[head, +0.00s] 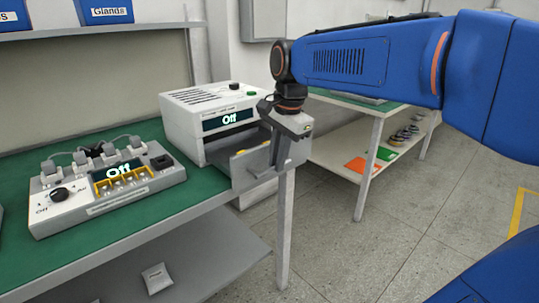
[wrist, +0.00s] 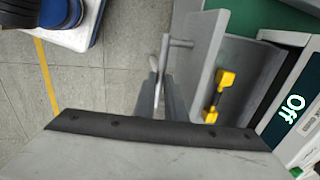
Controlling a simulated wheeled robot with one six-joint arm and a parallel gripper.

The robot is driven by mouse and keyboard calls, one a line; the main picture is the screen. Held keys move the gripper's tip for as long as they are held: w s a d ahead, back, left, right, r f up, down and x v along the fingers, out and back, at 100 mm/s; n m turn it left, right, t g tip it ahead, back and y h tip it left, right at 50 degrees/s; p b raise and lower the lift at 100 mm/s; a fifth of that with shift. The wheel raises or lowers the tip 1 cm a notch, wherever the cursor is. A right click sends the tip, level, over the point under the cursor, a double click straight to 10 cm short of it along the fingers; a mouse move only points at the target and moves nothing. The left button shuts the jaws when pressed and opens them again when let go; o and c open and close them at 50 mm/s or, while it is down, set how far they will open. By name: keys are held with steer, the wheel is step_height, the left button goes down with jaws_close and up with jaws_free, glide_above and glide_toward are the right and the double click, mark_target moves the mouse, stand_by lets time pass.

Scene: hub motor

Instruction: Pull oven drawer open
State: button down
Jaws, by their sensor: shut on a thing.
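The white oven (head: 207,112) stands on the green bench top, its display reading "Off"; part of it shows at the right in the wrist view (wrist: 285,115). Its grey drawer (head: 250,168) sticks out of the front and its inside is visible. In the wrist view the drawer front (wrist: 196,60) carries a thin metal bar handle (wrist: 180,43). My gripper (head: 281,158) is at the drawer front, pointing down. In the wrist view its fingers (wrist: 160,88) are shut on the handle. A yellow part (wrist: 219,90) lies inside the drawer.
A grey control box (head: 105,190) with an "Off" display sits left of the oven on the bench (head: 80,245). A second bench (head: 385,108) with a lower shelf stands behind my gripper. The floor (head: 400,225) to the right is clear.

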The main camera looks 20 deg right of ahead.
steer(key=shift+s, duration=0.15)
steer(key=c, duration=1.8)
jaws_free()
steer(key=shift+r, duration=0.1)
steer(key=s+d+r, duration=0.1)
steer(key=s+r, duration=0.2)
steer(key=r, duration=1.4)
steer(key=shift+s+f, duration=0.1)
steer(key=s+f+n+t, duration=0.1)
steer(key=s+f+n, duration=0.3)
steer(key=f, duration=0.6)
steer(key=s+f+n+t, duration=0.1)
steer(key=s+f+n, duration=0.4)
steer(key=f, duration=0.5)
steer(key=s+f+n, duration=0.5)
steer(key=f, duration=0.5)
steer(key=shift+t+h, duration=0.3)
steer(key=shift+t, duration=0.1)
